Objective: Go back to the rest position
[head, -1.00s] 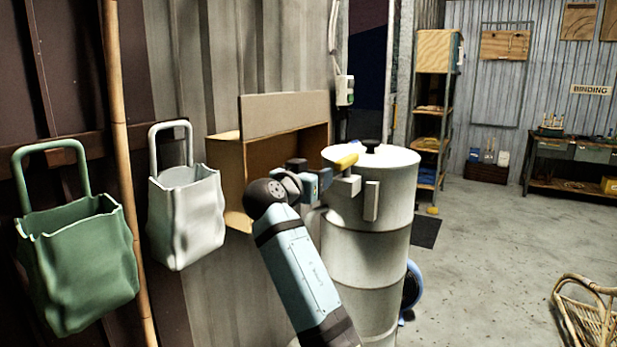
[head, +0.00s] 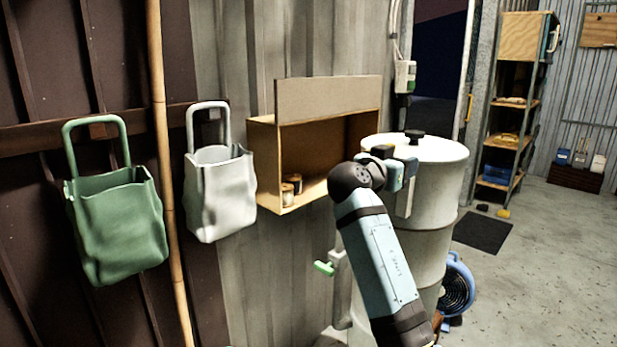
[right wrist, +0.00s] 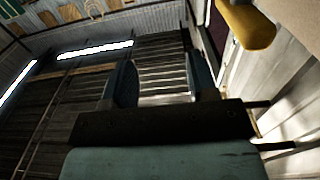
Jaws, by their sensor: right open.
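My right arm comes in from the bottom of the head view. Its gripper, near the white barrel (head: 437,165), is mostly hidden behind the wrist. In the right wrist view the right gripper (right wrist: 163,84) has its two fingers apart, with nothing between them. A yellow rounded handle-like piece (right wrist: 245,25) is beside the gripper at upper right, apart from the fingers. My left gripper is not in view.
An open wooden box (head: 265,165) with small jars (head: 290,185) is on the wall. Green (head: 115,225) and white (head: 220,195) bags hang left of it. A green-handled valve (head: 325,268) and blue fan (head: 457,287) are low by the barrel.

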